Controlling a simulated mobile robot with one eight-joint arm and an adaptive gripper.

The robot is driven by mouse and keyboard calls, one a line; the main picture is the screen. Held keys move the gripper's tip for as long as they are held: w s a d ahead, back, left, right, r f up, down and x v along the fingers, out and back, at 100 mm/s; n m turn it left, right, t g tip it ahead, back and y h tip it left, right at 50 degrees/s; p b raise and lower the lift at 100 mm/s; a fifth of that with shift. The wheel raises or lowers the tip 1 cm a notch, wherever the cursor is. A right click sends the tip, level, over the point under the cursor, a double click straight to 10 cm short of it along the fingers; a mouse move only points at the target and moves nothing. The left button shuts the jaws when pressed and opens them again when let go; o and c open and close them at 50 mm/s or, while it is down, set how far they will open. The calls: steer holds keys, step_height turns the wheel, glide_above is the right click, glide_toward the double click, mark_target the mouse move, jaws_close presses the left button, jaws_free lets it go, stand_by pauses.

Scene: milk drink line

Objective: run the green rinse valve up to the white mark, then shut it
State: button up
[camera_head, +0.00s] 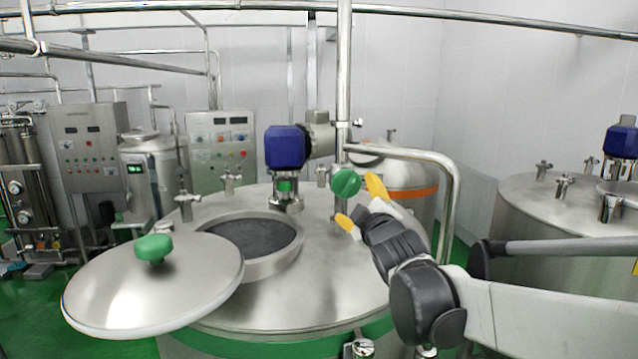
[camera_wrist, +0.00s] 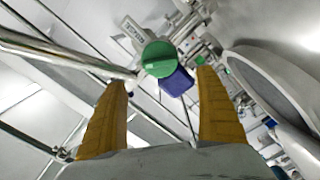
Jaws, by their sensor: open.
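The green rinse valve (camera_head: 346,182) is a round green knob on the upright steel pipe above the tank top. In the wrist view the green knob (camera_wrist: 160,58) shows ahead, between the two yellow fingers and slightly beyond their tips. A lighter ridge or line crosses its face. My gripper (camera_head: 360,204) is open and empty, with its yellow fingers spread just right of and below the knob. In the wrist view my gripper (camera_wrist: 160,78) also shows wide apart. I cannot tell whether a finger touches the knob. I cannot make out the white mark.
The tank (camera_head: 340,270) has an open round manhole (camera_head: 275,268) on its top. Its steel lid (camera_head: 105,290), with a green handle (camera_head: 153,248), is swung left. A blue motor (camera_head: 285,147) stands left of the valve. A bent steel pipe (camera_head: 452,190) runs close to my arm.

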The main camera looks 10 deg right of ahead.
mark_target(348, 187)
steer(key=w+p, duration=0.2)
steer(key=w, duration=0.7)
steer(key=shift+w+p, duration=0.35)
steer(key=shift+w, duration=0.05)
steer(key=c, duration=1.2)
